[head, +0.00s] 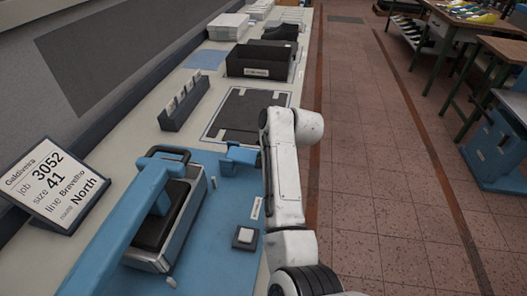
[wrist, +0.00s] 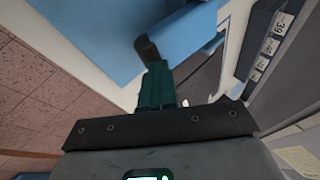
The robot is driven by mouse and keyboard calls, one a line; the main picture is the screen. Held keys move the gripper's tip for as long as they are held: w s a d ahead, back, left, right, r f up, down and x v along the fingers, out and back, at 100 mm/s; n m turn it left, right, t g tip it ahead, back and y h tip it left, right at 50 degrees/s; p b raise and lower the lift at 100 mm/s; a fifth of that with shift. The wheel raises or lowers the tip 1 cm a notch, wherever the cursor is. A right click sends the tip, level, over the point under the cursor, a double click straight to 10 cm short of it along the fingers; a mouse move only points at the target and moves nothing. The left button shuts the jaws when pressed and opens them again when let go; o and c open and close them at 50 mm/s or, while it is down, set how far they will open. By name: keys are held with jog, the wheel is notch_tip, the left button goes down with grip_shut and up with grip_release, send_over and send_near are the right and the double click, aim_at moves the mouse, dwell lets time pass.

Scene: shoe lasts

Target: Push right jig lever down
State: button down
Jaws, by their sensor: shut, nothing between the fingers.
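A blue jig (head: 130,215) with a long arm and a dark pad stands on the blue mat in the head view. Small pale posts, perhaps its levers, stand at its far right side (head: 214,183) and near end (head: 171,282). I cannot tell for certain which part is the right lever. My gripper (wrist: 158,72) shows in the wrist view with its teal fingers together, holding nothing. A dark rounded piece (wrist: 147,47) lies at their tips against a blue surface; whether it touches them is unclear. In the head view my arm hides part of the bench beside the jig.
A blue block (head: 238,157) and a small square button box (head: 245,236) sit on the mat. A sign (head: 50,185), a grey rack (head: 184,103), a dark panel (head: 240,115) and a black bin (head: 260,60) line the bench. The tiled floor at right is clear nearby.

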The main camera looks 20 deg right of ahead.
jog(key=shift+f, duration=0.15)
jog(key=w+r+p+v, duration=0.1)
jog(key=p+v, duration=0.1)
jog(key=v, duration=1.1)
jog(key=shift+w+a+r, duration=0.2)
jog(key=shift+w+r, duration=0.1)
jog(key=shift+w, duration=0.05)
jog(key=s+d+f+n+g+h, duration=0.1)
jog(key=s+d+f+n+h, duration=0.1)
jog(key=s+f, duration=0.55)
jog(key=s+d+f+n+g+h, duration=0.1)
jog(key=s+d+f+n+g, duration=0.15)
jog(key=s+f, duration=0.5)
jog(key=s+a+f+n+g, duration=0.1)
jog(key=s+a+f+n, duration=0.1)
jog(key=s, duration=1)
jog(key=s+a+f+n+g, duration=0.1)
jog(key=s+a+f+n, duration=0.2)
jog(key=s, duration=0.9)
jog(key=shift+s+f, duration=0.35)
jog(key=shift+f, duration=0.1)
